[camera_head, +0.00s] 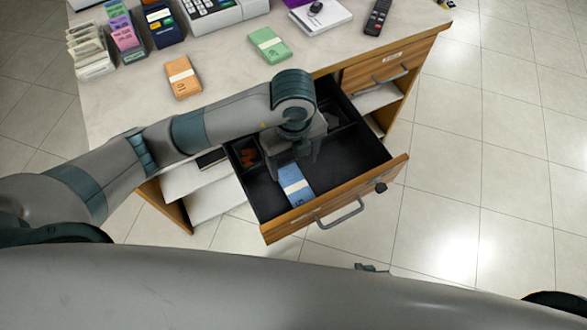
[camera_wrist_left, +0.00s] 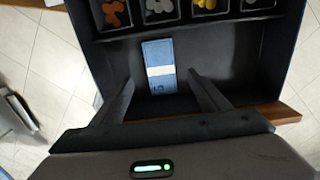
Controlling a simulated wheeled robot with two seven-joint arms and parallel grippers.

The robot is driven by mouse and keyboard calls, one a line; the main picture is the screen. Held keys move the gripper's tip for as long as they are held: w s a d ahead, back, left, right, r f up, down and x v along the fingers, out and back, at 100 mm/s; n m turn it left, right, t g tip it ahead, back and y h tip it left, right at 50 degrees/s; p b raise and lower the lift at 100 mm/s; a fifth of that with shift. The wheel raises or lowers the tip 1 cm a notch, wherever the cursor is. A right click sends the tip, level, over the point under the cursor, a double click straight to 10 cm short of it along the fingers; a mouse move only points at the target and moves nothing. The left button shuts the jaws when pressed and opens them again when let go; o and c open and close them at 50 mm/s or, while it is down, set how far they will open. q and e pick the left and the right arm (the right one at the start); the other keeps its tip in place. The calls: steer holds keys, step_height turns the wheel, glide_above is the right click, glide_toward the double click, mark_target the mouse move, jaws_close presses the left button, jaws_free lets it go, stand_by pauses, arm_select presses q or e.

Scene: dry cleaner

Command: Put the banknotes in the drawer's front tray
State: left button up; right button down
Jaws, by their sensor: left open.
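A blue banknote bundle with a white band (camera_head: 296,184) lies flat in the front tray of the open drawer (camera_head: 352,165). It also shows in the left wrist view (camera_wrist_left: 159,66), below the coin cups. My left gripper (camera_head: 294,160) is open above the drawer, its fingers spread on either side of the bundle's near part and apart from it. An orange banded bundle (camera_head: 182,77) and a green banded bundle (camera_head: 269,45) lie on the counter. My right gripper is not in view.
The drawer's back row has cups of coins, with copper (camera_wrist_left: 115,13) and yellow ones (camera_wrist_left: 204,10). A cash register (camera_head: 215,12), card racks (camera_head: 123,32) and a remote (camera_head: 377,17) stand on the counter (camera_head: 225,85). The floor to the right is clear.

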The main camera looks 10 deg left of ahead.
arm_select(q)
step_height(320, 180, up, 3)
steer(key=shift+f, duration=0.2)
